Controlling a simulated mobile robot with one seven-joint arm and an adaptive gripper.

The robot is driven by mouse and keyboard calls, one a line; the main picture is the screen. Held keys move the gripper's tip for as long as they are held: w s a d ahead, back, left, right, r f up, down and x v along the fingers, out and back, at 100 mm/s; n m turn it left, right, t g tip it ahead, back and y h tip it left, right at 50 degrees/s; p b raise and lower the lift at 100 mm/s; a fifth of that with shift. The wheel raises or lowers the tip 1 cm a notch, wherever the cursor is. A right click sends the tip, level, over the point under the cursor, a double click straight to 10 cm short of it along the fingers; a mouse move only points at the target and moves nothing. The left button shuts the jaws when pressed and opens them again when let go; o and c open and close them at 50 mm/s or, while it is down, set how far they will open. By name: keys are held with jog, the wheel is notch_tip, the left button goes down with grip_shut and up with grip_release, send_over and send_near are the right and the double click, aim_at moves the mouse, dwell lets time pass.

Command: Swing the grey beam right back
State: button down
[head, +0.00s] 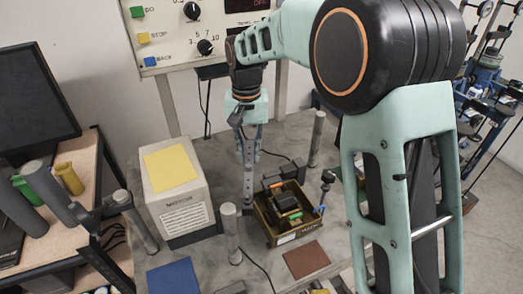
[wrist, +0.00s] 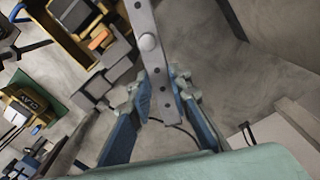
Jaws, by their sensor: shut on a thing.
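The grey beam (head: 248,185) is a narrow bar with dark holes. In the head view it runs from my gripper down toward the table, beside the brown crate. In the wrist view the beam (wrist: 146,45) passes between my fingers, with a round pale knob on its face and its end just past the fingertips. My gripper (head: 250,140) is shut on the beam near that end; its blue-grey fingers also show in the wrist view (wrist: 168,92). My arm hides part of the table behind. The beam's pivot is not clear to me.
A box marked MOTOR (head: 178,190) stands left of the beam. A brown crate (head: 275,240) with parts in it sits to the right. Upright grey posts stand at the front (head: 231,235) and back right (head: 317,138). A control panel (head: 190,30) is behind. Blue (head: 173,278) and brown mats lie in front.

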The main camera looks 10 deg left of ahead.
jog(key=shift+s+a+n, duration=0.25)
jog(key=shift+a+n, duration=0.65)
jog(key=shift+a, duration=0.25)
jog(key=c, duration=1.8)
grip_release()
jog(key=shift+o, duration=0.2)
notch_tip(320, 180, up, 12)
jog(key=shift+s, duration=0.1)
